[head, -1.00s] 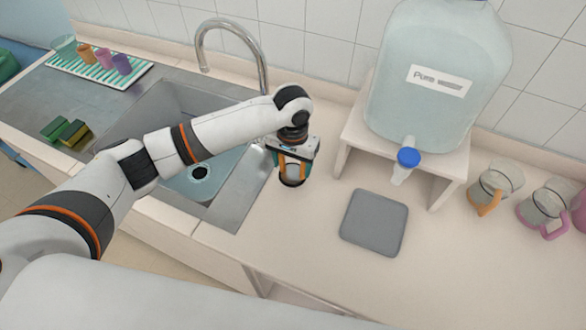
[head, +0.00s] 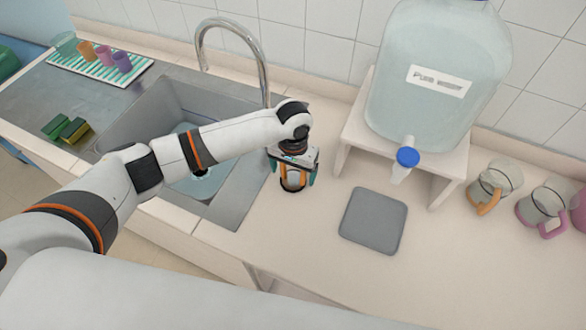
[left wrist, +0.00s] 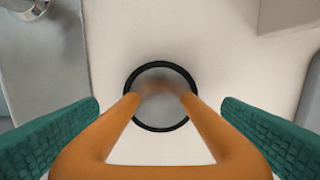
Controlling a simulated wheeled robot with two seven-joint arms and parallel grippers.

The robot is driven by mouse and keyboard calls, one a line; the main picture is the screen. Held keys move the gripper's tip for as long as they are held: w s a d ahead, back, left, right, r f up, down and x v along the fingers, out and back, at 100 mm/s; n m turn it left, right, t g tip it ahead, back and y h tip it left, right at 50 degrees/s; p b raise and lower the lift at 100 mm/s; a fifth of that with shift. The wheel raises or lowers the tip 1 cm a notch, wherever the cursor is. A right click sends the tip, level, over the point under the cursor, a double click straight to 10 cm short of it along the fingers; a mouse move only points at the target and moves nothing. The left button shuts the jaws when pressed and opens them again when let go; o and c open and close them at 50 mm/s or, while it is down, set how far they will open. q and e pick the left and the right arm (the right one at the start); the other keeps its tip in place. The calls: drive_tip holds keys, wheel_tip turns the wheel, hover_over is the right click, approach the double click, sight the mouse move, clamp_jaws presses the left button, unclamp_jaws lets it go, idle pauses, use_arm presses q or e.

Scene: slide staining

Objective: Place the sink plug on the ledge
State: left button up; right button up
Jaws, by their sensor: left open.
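The sink plug (head: 291,188) has a dark round rim and an orange loop handle. It sits on the pale ledge (head: 255,222) just right of the sink (head: 232,185). In the left wrist view the plug (left wrist: 160,150) shows its handle reaching toward the camera, with the black ring resting on the pale surface. My left gripper (head: 293,172) is open over the plug. Its teal fingers stand on either side of the handle with gaps between. My right gripper is not in view.
A curved faucet (head: 262,65) rises behind the sink. A water jug (head: 440,85) with a blue tap stands on a white stand (head: 350,140) to the right. A grey square pad (head: 374,221) lies in front of it. Mugs (head: 497,183) stand farther right. Sponges (head: 73,130) lie left.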

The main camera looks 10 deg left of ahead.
use_arm(q)
wheel_tip(320, 180, up, 12)
drive_tip(key=shift+r+b, duration=0.2)
drive_tip(key=shift+b, duration=0.8)
drive_tip(key=shift+f, duration=0.1)
